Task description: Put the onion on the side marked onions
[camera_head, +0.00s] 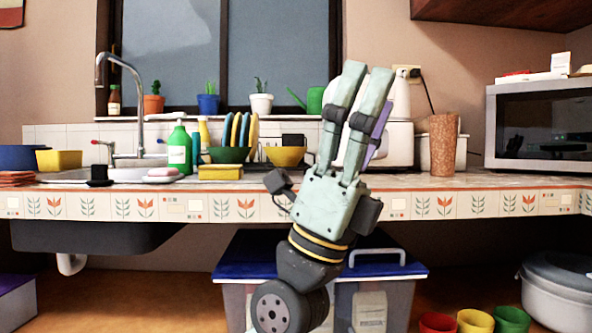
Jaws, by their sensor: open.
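I see no onion in the head view, and no marking that I can read as onions. My gripper (366,76) points up in front of the counter and is open, its two pale green fingers a little apart. I see nothing held between them. A thin purple thing (379,128) shows beside the right finger; I cannot tell what it is. Below the counter, partly behind my arm, is a clear bin (397,298) with a blue lid (405,271). A pale shape shows on its front, too unclear to read.
The counter (520,181) holds a sink with a faucet (138,95), a green bottle (179,150), dishes, a brown vase (442,145) and a microwave (542,126). Red, yellow and green cups (475,321) and a grey pot (557,295) stand low at the right.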

